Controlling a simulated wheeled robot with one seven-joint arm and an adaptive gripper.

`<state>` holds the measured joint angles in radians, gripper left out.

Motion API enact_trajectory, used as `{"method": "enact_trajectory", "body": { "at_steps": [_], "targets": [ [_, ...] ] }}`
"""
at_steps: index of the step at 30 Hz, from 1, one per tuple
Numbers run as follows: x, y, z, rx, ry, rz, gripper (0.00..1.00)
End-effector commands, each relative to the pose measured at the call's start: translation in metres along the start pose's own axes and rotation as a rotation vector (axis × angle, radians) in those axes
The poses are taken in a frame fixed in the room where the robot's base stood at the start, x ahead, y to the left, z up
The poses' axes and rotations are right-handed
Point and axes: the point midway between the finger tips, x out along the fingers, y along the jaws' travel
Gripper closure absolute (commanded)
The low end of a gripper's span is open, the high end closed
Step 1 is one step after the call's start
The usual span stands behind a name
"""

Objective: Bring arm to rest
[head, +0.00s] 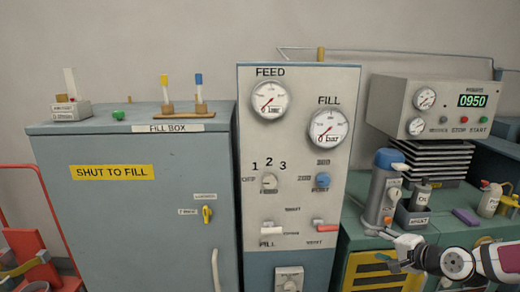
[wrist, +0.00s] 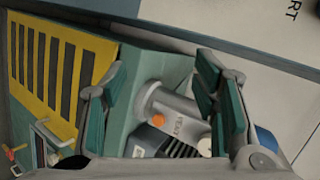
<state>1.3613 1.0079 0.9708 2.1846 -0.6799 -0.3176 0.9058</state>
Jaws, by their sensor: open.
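My gripper (head: 397,252) is at the lower right of the head view, in front of the green bench and just below a grey cylinder with a blue top (head: 381,190). In the wrist view my gripper (wrist: 160,100) shows its two green-padded fingers spread wide apart. The grey cylinder (wrist: 178,108), with an orange knob and VENT lettering, shows between and beyond the fingers. Nothing is held between the pads. Whether a finger touches the cylinder I cannot tell.
The fill panel (head: 297,160) with gauges stands left of my gripper, beside the closed fill box (head: 120,210). The green bench (head: 360,240) carries bottles and a purple block (head: 466,216). A compressor unit (head: 436,105) reading 0950 is behind. A red hand truck (head: 30,250) stands far left.

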Motion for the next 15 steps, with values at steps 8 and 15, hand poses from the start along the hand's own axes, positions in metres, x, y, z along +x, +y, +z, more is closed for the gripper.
{"method": "enact_trajectory", "body": {
  "at_steps": [8, 15],
  "targets": [
    [-0.026, 0.017, 0.057, -0.371, -0.145, 0.376, 0.46],
    [-0.078, 0.004, 0.079, -0.630, -0.200, 0.627, 0.46]
  ]
}}
